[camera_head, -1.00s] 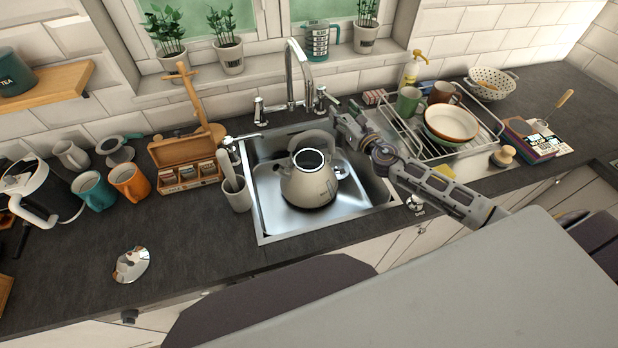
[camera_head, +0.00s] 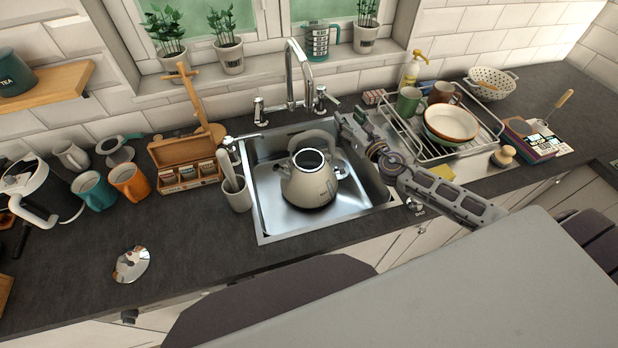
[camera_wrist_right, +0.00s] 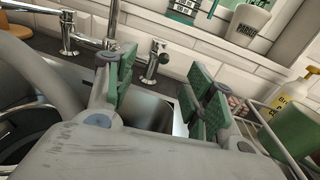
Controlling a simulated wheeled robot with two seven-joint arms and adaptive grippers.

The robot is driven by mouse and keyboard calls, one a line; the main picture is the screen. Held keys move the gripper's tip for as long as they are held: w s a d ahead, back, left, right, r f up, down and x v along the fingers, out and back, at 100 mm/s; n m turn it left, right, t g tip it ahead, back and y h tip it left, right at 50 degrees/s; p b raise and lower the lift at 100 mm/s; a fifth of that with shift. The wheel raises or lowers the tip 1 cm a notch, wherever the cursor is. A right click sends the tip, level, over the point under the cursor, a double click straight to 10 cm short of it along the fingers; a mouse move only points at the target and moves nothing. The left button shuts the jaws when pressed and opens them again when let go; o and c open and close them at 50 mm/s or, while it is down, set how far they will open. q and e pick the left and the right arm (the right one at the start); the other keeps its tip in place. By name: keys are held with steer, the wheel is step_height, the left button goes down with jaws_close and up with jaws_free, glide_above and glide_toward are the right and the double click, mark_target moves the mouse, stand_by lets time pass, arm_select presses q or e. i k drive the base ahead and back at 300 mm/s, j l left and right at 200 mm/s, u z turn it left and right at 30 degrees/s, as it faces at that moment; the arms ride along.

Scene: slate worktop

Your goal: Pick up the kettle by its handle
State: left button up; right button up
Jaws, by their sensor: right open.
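The cream kettle (camera_head: 308,187) stands upright in the sink (camera_head: 262,215), its top open, with a grey handle (camera_head: 313,137) arching over it. In the right wrist view the handle (camera_wrist_right: 48,70) curves along the left edge, outside the jaws. My right gripper (camera_head: 349,124) is open and empty, above the back right part of the sink, to the right of the handle and apart from it. In the wrist view its green-padded fingers (camera_wrist_right: 160,88) have a clear gap between them. My left gripper is not in view.
The faucet (camera_head: 297,75) and its taps stand behind the sink. A dish rack (camera_head: 480,115) with mugs and bowls is close on the right. A utensil cup (camera_head: 237,197) and tea box (camera_head: 186,172) are left. A shiny lid-like piece (camera_head: 131,264) lies on the worktop.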

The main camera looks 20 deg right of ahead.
mark_target(312, 183)
steer(key=k+l, duration=0.1)
steer(key=k, duration=0.65)
steer(key=k+l, duration=0.1)
steer(key=k, duration=0.65)
